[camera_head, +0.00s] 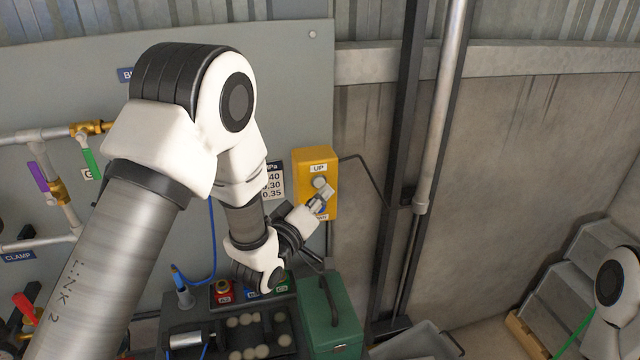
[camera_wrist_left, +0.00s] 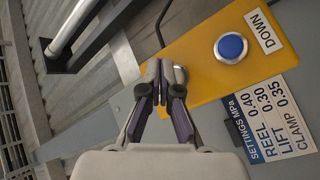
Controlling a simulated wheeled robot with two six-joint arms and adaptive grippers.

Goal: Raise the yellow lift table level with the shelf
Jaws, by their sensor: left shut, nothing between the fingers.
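A yellow control box (camera_head: 302,172) is mounted at the right edge of the grey panel; it fills the upper right of the left wrist view (camera_wrist_left: 205,82). It has a pale round button (camera_head: 319,182) under an UP label (camera_head: 319,168). A blue button (camera_wrist_left: 231,47) beside a DOWN label (camera_wrist_left: 263,31) shows clearly in the left wrist view. My left gripper (camera_head: 326,190) is shut and empty, its fingertips (camera_wrist_left: 163,68) at the UP button and partly hiding it. I cannot tell whether they touch. The lift table and shelf are not recognisable here.
A settings plate (camera_wrist_left: 268,115) lists reel, lift and clamp pressures. Pipes with a purple (camera_head: 38,177) and a green (camera_head: 90,163) lever are at left. Below stand a green case (camera_head: 330,322) and a grey bin (camera_head: 415,345). A vertical pipe (camera_head: 440,110) runs right of the box.

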